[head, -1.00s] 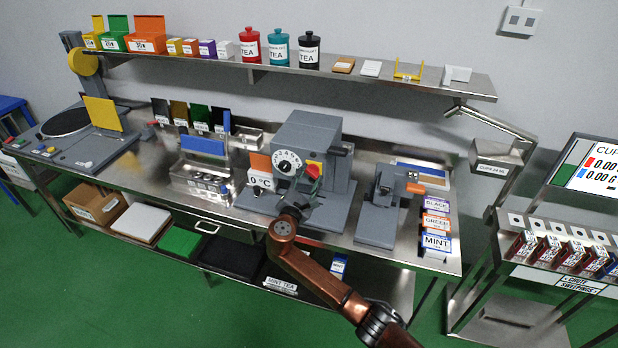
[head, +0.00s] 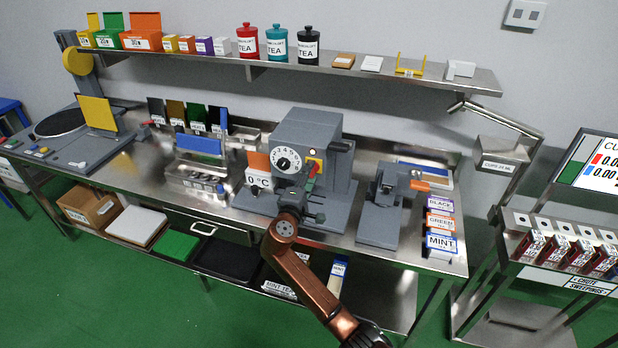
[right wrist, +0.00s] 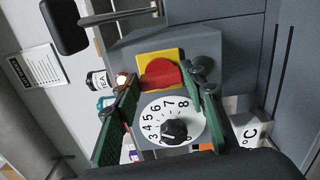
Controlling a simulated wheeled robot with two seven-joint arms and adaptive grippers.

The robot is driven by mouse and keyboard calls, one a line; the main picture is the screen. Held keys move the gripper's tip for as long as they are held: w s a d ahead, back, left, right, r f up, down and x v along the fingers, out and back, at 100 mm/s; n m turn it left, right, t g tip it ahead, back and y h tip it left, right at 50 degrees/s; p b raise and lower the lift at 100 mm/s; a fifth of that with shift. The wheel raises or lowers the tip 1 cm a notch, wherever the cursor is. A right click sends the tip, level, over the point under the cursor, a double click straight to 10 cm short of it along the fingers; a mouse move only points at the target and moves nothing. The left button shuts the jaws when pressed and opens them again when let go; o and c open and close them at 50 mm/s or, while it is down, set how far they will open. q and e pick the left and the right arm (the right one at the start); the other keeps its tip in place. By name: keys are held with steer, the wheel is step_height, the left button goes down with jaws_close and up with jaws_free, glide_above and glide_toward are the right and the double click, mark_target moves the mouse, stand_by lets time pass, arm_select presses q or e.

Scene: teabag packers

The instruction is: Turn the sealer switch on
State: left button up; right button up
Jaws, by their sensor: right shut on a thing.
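The sealer is a grey box (head: 308,130) on the bench with a white numbered dial (head: 287,160) and a display reading 0 °C (head: 259,181). Its red switch (right wrist: 161,74) sits on a yellow plate (right wrist: 150,57) above the dial in the right wrist view. A small lamp (right wrist: 121,80) beside it looks lit. My right gripper (right wrist: 160,76) has its green-padded fingers on either side of the red switch, shut on it. In the head view my right gripper (head: 309,185) is at the sealer's front and partly covers the switch. My left gripper is out of view.
A grey press with an orange handle (head: 385,205) stands right of the sealer. Tea boxes (head: 440,243) are stacked at the bench's right end. A metal rack (head: 208,165) stands to the left. A shelf (head: 350,72) with tea canisters runs above.

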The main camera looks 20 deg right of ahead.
steer(key=shift+m+b, duration=0.3)
steer(key=shift+m, duration=0.3)
steer(key=o, duration=1.2)
steer(key=shift+c, duration=0.2)
steer(key=v, duration=1.2)
steer(key=shift+f, duration=0.1)
